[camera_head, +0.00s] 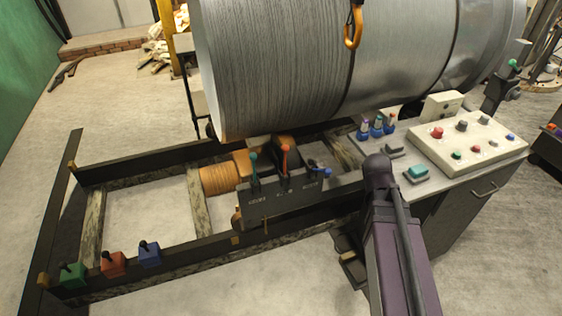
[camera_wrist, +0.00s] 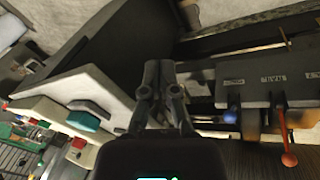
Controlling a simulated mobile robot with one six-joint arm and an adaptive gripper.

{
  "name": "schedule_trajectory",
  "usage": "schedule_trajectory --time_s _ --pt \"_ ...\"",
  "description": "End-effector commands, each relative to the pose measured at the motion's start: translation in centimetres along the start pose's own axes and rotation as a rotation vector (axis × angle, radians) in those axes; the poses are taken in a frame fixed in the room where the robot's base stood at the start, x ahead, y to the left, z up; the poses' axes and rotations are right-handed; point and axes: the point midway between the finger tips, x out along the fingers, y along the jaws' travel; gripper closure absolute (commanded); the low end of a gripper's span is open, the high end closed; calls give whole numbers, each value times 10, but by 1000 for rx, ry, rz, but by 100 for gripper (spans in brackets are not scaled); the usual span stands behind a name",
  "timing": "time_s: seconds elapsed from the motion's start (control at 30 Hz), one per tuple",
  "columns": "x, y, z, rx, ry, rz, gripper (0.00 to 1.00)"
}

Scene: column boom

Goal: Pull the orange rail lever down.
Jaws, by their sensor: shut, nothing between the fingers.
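The orange lever (camera_head: 285,158) stands up from the dark lever box (camera_head: 290,198) on the frame's front rail, between a teal lever (camera_head: 253,166) and a blue lever (camera_head: 322,172). In the wrist view, the orange lever (camera_wrist: 288,150) shows at the far right, with its ball end low in the picture. The blue lever (camera_wrist: 231,108) is nearer to my gripper (camera_wrist: 159,68). My gripper is shut and empty, left of the lever box in that view and apart from the orange lever. In the head view my arm hides the fingers.
A large metal drum (camera_head: 300,70) lies behind the levers. A control desk (camera_head: 460,150) with several buttons stands to the right. Green, red and blue blocks (camera_head: 112,263) with small levers sit on the front rail at left. The floor in front is clear.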

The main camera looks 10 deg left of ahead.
Motion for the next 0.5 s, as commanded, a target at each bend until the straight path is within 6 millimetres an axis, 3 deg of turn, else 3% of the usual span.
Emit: schedule_trajectory --time_s 0.03,0.1,0.5 --pt "12 -8 -10 -22 22 31 100" --pt "19 -13 -21 -49 53 77 100" --pt "41 -57 -85 -221 245 320 100"
